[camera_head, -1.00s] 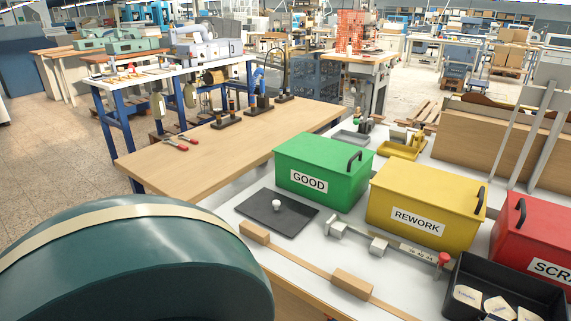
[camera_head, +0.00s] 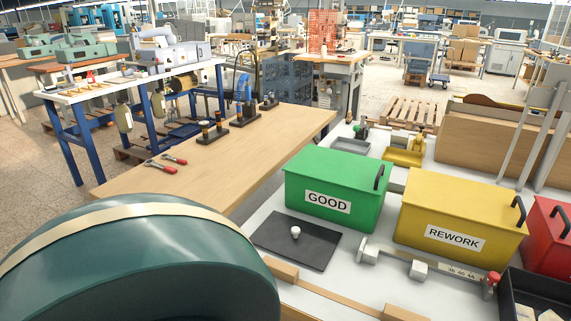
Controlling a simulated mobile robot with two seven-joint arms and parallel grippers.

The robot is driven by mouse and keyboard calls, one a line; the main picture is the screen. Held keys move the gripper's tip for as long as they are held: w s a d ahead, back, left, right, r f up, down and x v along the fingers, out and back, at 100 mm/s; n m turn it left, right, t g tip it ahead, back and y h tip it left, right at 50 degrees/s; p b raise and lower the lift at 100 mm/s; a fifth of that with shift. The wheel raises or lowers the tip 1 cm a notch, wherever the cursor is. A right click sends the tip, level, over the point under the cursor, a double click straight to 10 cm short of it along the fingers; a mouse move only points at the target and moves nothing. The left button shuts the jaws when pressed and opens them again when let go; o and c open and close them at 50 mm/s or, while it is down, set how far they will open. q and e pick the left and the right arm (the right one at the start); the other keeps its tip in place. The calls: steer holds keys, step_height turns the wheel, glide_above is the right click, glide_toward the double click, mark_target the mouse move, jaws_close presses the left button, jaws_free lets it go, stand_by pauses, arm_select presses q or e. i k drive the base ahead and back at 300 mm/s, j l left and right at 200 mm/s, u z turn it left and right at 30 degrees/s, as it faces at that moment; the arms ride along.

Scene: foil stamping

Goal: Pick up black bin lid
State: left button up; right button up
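The black bin lid (camera_head: 296,247) lies flat on the white table in front of the green GOOD bin. It is a dark rectangular plate with a small white knob (camera_head: 295,232) near its middle. Nothing covers it. Neither of my grippers shows in the head view, so I cannot see whether they are open or shut.
The green GOOD bin (camera_head: 335,188), yellow REWORK bin (camera_head: 460,215) and red bin (camera_head: 549,237) stand in a row. A metal gauge bar (camera_head: 420,268) and a wooden strip (camera_head: 330,300) lie near the lid. A large dark green rounded object (camera_head: 140,270) fills the lower left.

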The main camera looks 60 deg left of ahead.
mark_target(312, 245)
steer(key=k+j, duration=0.15)
steer(key=j, duration=0.25)
steer(key=k+j, duration=0.1)
steer(key=j, duration=0.35)
steer(key=k+j, duration=0.15)
steer(key=j, duration=0.25)
steer(key=k+j, duration=0.1)
steer(key=j, duration=0.35)
